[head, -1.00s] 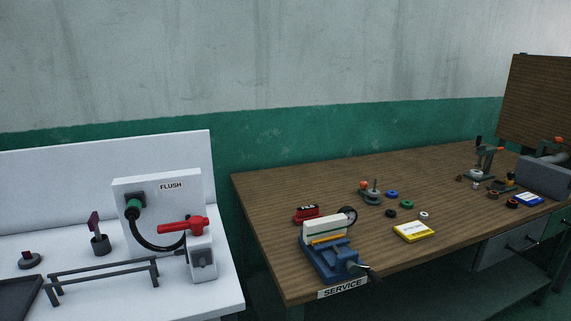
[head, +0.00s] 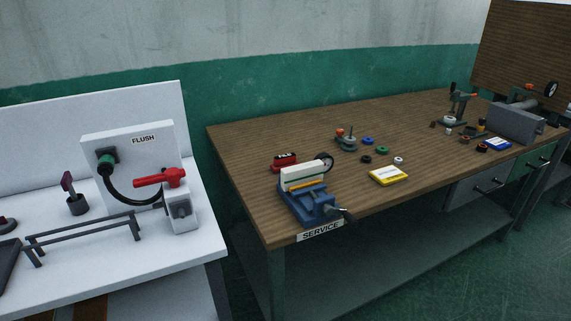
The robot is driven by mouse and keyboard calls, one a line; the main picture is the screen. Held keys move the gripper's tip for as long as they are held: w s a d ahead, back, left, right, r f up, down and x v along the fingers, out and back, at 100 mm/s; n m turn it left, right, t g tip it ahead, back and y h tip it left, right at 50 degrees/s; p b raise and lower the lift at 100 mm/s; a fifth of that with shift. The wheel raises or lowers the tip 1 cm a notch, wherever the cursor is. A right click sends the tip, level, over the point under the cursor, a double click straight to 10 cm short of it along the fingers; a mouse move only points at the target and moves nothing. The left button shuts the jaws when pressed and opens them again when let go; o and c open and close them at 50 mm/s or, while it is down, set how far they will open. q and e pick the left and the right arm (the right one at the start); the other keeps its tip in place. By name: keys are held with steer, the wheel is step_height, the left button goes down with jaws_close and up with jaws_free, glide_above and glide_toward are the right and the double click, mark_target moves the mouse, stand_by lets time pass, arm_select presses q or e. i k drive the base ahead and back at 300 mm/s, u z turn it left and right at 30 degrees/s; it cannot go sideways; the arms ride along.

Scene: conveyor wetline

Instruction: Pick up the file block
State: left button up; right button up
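A small red block with a dark top and a white label, which looks like the file block (head: 285,163), lies on the wooden service bench (head: 240,150) near its left side. It sits just behind the blue vise (head: 306,204), which holds a white piece (head: 303,175) with a yellow strip below it. The block's front is partly close behind the white piece. Neither of my grippers is in view.
Several coloured rings, a yellow-edged card (head: 388,176) and a small fixture (head: 346,141) lie right of the vise. A grey box (head: 514,123) stands at the far right. The white flush station (head: 128,165) is left, across a gap. The bench's middle back is clear.

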mark_target(280, 162)
steer(key=z, duration=1.9)
steer(key=i, duration=0.95)
steer(key=u, duration=3.1)
